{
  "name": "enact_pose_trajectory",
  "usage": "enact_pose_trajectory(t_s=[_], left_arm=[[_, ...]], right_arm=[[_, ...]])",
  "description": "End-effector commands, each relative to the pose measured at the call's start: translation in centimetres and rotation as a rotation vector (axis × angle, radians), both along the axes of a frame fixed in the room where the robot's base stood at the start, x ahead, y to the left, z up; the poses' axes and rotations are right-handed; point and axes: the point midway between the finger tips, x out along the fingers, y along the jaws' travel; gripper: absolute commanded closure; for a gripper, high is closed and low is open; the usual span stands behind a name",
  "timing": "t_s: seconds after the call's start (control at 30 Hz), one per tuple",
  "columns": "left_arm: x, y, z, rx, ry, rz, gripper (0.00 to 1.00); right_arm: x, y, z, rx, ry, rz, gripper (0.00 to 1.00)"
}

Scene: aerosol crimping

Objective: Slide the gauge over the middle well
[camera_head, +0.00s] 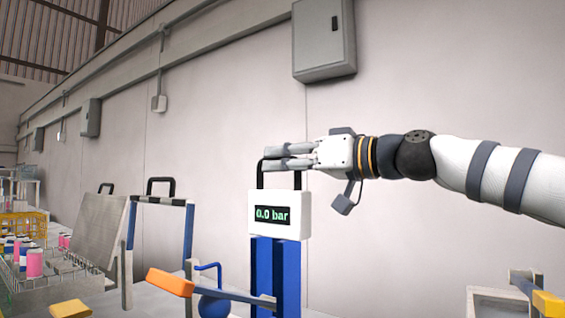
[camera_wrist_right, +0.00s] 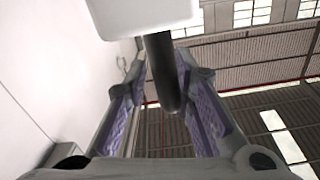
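The gauge is a white box (camera_head: 279,229) with a green "0.0 bar" display and a black loop handle on top. It is upright at the top of a blue stand (camera_head: 275,275); I cannot tell whether it touches it. My right gripper (camera_head: 287,157) reaches in from the right at the handle, one finger above the other, and looks shut on its bar. In the right wrist view the dark handle (camera_wrist_right: 165,75) lies between the fingers, below the white gauge body (camera_wrist_right: 145,12). I cannot make out the middle well. My left gripper is not in view.
A wire rack with pink-and-white cans (camera_head: 35,263) and a grey tilted panel (camera_head: 97,230) stand at left. An orange-ended lever (camera_head: 171,283) and a blue ball-shaped part (camera_head: 213,306) are before the stand. A tray (camera_head: 495,303) is at lower right.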

Motion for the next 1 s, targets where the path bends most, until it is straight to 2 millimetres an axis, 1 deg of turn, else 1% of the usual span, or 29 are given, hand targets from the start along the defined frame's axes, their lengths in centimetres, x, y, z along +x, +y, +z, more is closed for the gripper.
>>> enact_pose_trajectory(t_s=[0.03, 0.3, 0.37, 0.43, 0.57, 0.7, 0.8, 0.9, 1.0], left_arm=[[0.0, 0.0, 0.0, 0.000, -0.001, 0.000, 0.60], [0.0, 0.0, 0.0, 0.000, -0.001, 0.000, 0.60], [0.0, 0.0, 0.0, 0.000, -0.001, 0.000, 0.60], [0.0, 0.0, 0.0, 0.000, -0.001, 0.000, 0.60], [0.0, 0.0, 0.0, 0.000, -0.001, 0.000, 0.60], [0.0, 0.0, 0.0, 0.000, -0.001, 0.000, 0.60], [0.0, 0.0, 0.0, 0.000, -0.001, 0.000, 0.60], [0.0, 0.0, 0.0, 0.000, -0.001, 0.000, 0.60], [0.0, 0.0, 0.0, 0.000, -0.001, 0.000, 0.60]], right_arm=[[-0.4, 0.5, 0.1, -0.004, -0.001, 0.013, 0.69], [-0.3, 0.4, 0.1, -0.003, 0.000, 0.010, 0.69], [-0.4, 0.2, 0.1, -0.003, 0.000, 0.009, 0.69], [-0.7, -0.4, 0.1, -0.004, -0.001, 0.009, 0.69], [-2.5, -3.0, 0.2, -0.002, -0.002, 0.008, 0.69], [-4.8, -6.2, 0.3, -0.002, -0.003, 0.009, 0.69], [-6.0, -7.9, 0.2, -0.002, -0.003, 0.009, 0.69], [-6.8, -9.0, 0.3, -0.004, -0.004, 0.010, 0.69], [-7.2, -9.4, 0.2, -0.004, -0.002, 0.012, 0.69]])
